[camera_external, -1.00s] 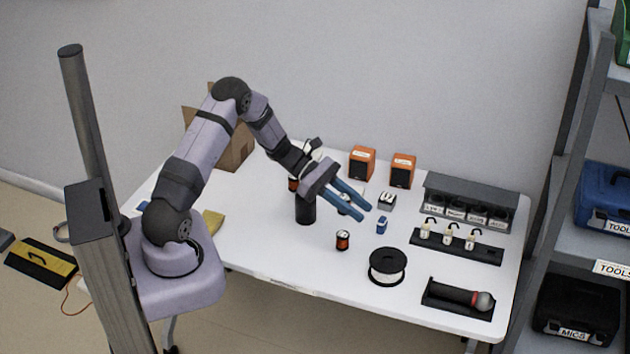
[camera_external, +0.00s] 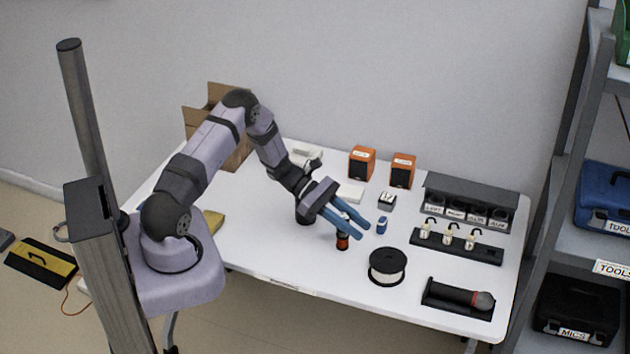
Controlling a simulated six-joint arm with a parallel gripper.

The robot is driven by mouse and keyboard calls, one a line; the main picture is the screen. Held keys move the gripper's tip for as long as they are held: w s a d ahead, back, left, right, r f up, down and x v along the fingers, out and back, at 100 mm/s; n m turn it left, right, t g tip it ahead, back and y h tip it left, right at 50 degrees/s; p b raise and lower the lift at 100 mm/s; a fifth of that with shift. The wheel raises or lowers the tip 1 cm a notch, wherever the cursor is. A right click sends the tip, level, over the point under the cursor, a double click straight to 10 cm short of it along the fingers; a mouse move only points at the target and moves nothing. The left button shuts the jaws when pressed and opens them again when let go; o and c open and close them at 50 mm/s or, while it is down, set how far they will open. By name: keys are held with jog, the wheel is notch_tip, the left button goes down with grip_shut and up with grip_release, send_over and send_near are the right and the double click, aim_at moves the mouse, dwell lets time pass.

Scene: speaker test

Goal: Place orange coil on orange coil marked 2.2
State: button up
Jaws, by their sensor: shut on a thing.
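My gripper (camera_external: 358,227) is over the front middle of the white table, its two blue fingers pointing right and down. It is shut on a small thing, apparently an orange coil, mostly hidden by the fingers. An orange coil with dark ends (camera_external: 342,243) stands upright on the table directly below the fingers. The fingers cover its top, so I cannot tell whether the held coil touches it. The marking 2.2 is too small to read.
Two orange speakers (camera_external: 361,163) (camera_external: 402,171) stand at the back. A microphone (camera_external: 460,296) lies front right.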

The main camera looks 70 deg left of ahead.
jog(key=shift+f, duration=0.2)
jog(key=o, duration=1.1)
jog(key=shift+c, duration=0.2)
jog(key=shift+r, duration=0.15)
jog(key=b, duration=0.4)
send_near(342, 215)
jog(key=x, duration=0.4)
jog(key=shift+v, duration=0.75)
jog(key=shift+s+d+r, duration=0.1)
